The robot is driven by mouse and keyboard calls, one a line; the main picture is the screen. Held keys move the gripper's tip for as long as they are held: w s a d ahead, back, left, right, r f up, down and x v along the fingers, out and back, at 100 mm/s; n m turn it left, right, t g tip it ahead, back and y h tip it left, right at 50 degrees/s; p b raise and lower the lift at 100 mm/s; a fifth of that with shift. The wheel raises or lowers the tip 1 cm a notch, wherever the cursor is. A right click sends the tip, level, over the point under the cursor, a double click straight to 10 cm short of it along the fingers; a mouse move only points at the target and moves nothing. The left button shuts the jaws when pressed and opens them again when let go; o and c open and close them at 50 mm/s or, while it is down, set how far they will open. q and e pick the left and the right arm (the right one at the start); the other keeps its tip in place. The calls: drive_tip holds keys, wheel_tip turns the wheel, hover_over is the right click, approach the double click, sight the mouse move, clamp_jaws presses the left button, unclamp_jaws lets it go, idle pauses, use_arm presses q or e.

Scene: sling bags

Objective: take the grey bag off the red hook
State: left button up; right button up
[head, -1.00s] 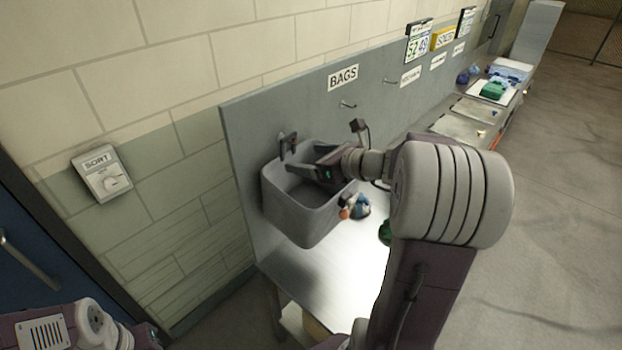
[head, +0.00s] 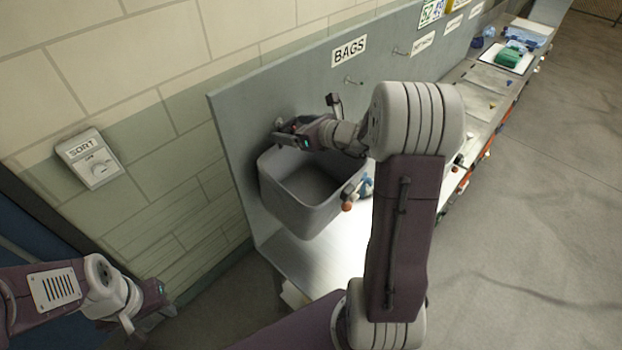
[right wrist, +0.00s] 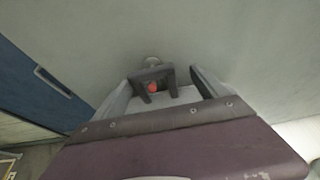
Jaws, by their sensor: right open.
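The grey bag (head: 300,205) is a deep, open-topped pouch hanging against the grey panel at the left end, above the table. In the right wrist view its dark carrying loop (right wrist: 153,71) is at the hook, with the red hook tip (right wrist: 152,88) showing inside the loop. My right gripper (head: 284,138) is at the hook, above the bag's opening. In the right wrist view the open right gripper (right wrist: 160,90) has one finger on each side of the loop, with gaps visible. My left gripper (head: 145,308) is low at the left, away from the bag; its jaws are unclear.
Floor at the right is clear.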

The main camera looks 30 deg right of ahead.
drive_tip(key=shift+w+a, duration=0.35)
drive_tip(key=shift+w, duration=0.1)
drive_tip(key=shift+a, duration=0.2)
drive_tip(key=shift+s+a, duration=0.15)
drive_tip(key=shift+s, duration=0.15)
drive_tip(key=shift+w+d+f, duration=0.1)
drive_tip(key=shift+w+d, duration=0.1)
drive_tip(key=shift+d, duration=0.05)
drive_tip(key=c, duration=1.5)
use_arm(q)
drive_tip(key=shift+s+a+r, duration=0.3)
drive_tip(key=shift+s+r, duration=0.1)
use_arm(e)
drive_tip(key=shift+a, duration=0.1)
clamp_jaws()
